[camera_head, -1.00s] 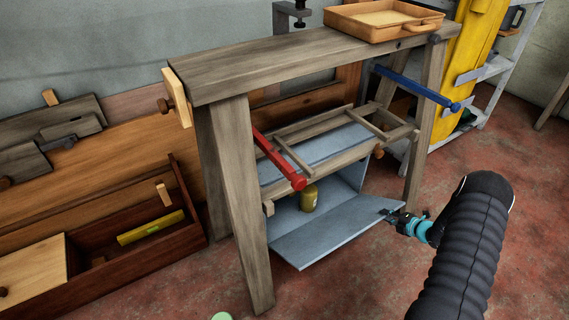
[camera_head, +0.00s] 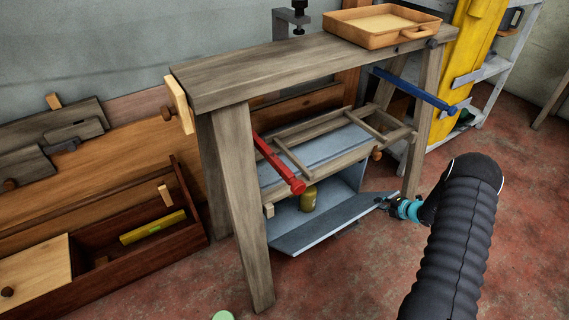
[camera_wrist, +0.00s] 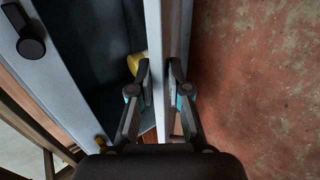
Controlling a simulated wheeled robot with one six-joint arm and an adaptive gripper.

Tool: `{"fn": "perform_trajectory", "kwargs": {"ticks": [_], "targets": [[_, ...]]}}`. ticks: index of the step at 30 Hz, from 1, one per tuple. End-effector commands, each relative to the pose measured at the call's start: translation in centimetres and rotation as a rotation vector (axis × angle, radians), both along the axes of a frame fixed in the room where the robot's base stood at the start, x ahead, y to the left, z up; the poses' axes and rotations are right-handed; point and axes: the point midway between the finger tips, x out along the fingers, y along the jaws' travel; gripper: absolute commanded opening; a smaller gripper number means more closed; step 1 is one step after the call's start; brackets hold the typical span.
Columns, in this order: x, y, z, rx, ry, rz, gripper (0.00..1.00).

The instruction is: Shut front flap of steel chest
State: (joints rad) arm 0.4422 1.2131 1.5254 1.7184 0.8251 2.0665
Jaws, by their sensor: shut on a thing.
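The steel chest (camera_head: 347,176) is a blue-grey box under the wooden workbench, with its front open. Its front flap (camera_head: 325,226) is hinged along the lower edge and leans outward, tilted up from flat. My gripper (camera_head: 390,202) is at the flap's right end. In the wrist view my gripper (camera_wrist: 160,85) has one finger on each side of the flap's edge (camera_wrist: 155,40) and is shut on it. A yellow-green container (camera_head: 308,198) stands inside the chest; part of it shows behind a finger in the wrist view (camera_wrist: 135,64).
A slatted wooden frame (camera_head: 290,160) lies over the chest, with a red clamp bar (camera_head: 280,165) in front. Bench legs (camera_head: 243,200) stand on both sides. Red floor (camera_head: 350,280) in front is clear. A wooden toolbox (camera_head: 140,245) sits at left.

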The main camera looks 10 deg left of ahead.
Motion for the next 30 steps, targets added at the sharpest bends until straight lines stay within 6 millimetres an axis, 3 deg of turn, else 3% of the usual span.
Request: {"fn": "perform_trajectory", "kwargs": {"ticks": [17, 30], "targets": [[0.7, 0.6, 1.0, -0.018, 0.024, 0.002, 0.00], [2.5, 2.1, 2.7, -0.065, 0.083, 0.005, 0.01]]}}
